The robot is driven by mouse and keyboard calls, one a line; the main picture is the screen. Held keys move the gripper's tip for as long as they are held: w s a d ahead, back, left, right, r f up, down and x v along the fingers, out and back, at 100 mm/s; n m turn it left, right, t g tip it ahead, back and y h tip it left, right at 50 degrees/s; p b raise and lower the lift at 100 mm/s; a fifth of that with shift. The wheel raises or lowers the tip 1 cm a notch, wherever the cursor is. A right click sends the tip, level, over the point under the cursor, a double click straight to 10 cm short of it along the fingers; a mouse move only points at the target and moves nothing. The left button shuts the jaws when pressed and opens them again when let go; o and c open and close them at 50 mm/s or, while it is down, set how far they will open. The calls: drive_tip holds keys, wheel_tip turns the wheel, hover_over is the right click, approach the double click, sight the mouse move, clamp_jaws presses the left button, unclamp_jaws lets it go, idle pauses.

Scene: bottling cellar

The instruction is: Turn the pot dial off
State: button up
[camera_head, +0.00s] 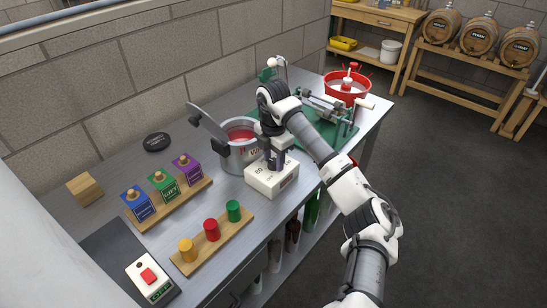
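The steel pot (226,158) stands on the metal bench with its lid (208,122) tilted up and red liquid (240,133) inside. A white control box (271,183) with dark markings sits at the pot's front right. My gripper (275,163) points down at the top of this box, from above and the right. The dial itself is hidden behind the gripper, so I cannot tell its setting or whether the fingers touch it. The finger gap is too small and dark to read.
Left on the bench are a rack of blue, green and purple bottles (164,190), a peg board (212,241) and a white box with a red switch (149,278). A clamp device (333,112) on a green mat and a red tub (347,86) stand behind my arm.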

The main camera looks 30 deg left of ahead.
drive_tip(key=c, duration=0.6)
drive_tip(key=shift+n+b, duration=0.3)
drive_tip(key=n+b, duration=0.3)
drive_tip(key=n, duration=0.1)
drive_tip(key=shift+f+n, duration=0.15)
drive_tip(key=shift+n, duration=0.15)
drive_tip(key=n+b, duration=0.3)
drive_tip(key=n, duration=0.3)
drive_tip(key=shift+b, duration=0.4)
drive_tip(key=n+b, duration=0.1)
drive_tip(key=n, duration=0.5)
drive_tip(key=shift+n+b, duration=0.35)
drive_tip(key=shift+n, duration=0.05)
drive_tip(key=n, duration=0.5)
drive_tip(key=shift+r+n, duration=0.2)
drive_tip(key=shift+n, duration=0.4)
